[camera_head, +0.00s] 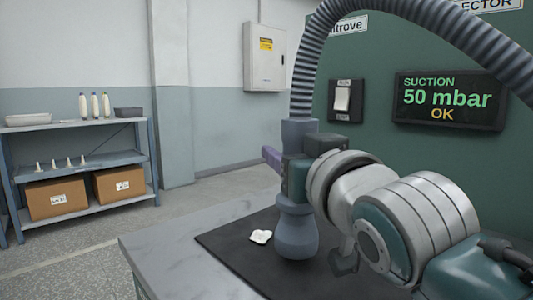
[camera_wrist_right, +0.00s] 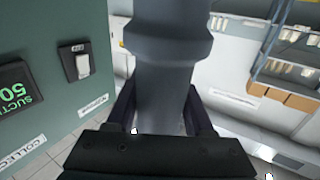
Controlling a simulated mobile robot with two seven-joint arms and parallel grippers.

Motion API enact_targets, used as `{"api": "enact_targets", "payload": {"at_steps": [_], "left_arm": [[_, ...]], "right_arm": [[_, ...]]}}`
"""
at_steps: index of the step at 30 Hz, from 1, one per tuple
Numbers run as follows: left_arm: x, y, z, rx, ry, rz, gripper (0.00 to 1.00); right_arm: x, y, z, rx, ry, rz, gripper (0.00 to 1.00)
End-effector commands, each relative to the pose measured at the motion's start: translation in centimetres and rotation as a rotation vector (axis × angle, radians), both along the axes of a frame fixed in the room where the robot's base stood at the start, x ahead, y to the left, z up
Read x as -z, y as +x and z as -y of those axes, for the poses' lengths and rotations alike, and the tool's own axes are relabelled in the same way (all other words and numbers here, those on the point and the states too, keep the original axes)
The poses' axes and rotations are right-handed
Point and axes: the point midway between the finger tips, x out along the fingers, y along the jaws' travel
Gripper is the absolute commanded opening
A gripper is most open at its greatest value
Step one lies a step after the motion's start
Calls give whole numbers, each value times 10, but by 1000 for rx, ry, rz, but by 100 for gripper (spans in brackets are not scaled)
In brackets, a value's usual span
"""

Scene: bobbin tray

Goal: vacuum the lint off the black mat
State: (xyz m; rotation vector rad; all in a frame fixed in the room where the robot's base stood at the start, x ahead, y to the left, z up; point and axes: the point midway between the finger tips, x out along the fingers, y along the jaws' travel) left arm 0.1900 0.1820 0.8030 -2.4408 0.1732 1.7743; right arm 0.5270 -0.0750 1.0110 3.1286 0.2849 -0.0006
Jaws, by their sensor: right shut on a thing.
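The black mat (camera_head: 228,248) lies on the grey bench. A white clump of lint (camera_head: 261,236) sits on it, just left of the nozzle end. My right gripper (camera_head: 288,165) is shut on the grey suction nozzle (camera_head: 297,232), which stands upright with its wide end low over the mat. Whether the nozzle touches the mat I cannot tell. In the right wrist view the nozzle (camera_wrist_right: 165,70) runs between the dark fingers of my right gripper (camera_wrist_right: 162,112). My arm hides the right part of the mat. My left gripper is not in view.
A ribbed hose (camera_head: 400,8) arches from the nozzle to the right. The display (camera_head: 449,101) reads suction 50 mbar, OK. A switch (camera_head: 343,99) is on the green panel. The bench top (camera_head: 172,245) is clear left of the mat. Shelves (camera_head: 85,165) stand far left.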

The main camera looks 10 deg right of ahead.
Motion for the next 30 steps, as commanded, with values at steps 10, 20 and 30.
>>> {"api": "enact_targets", "payload": {"at_steps": [10, 20, 30], "left_arm": [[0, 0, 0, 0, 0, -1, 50], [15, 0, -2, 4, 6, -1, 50], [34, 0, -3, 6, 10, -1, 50]], "right_arm": [[0, 0, 0, 0, 0, 2, 0], [1, 17, -12, 1, 3, 3, 0], [2, 38, -28, 0, 2, 2, 0]]}}
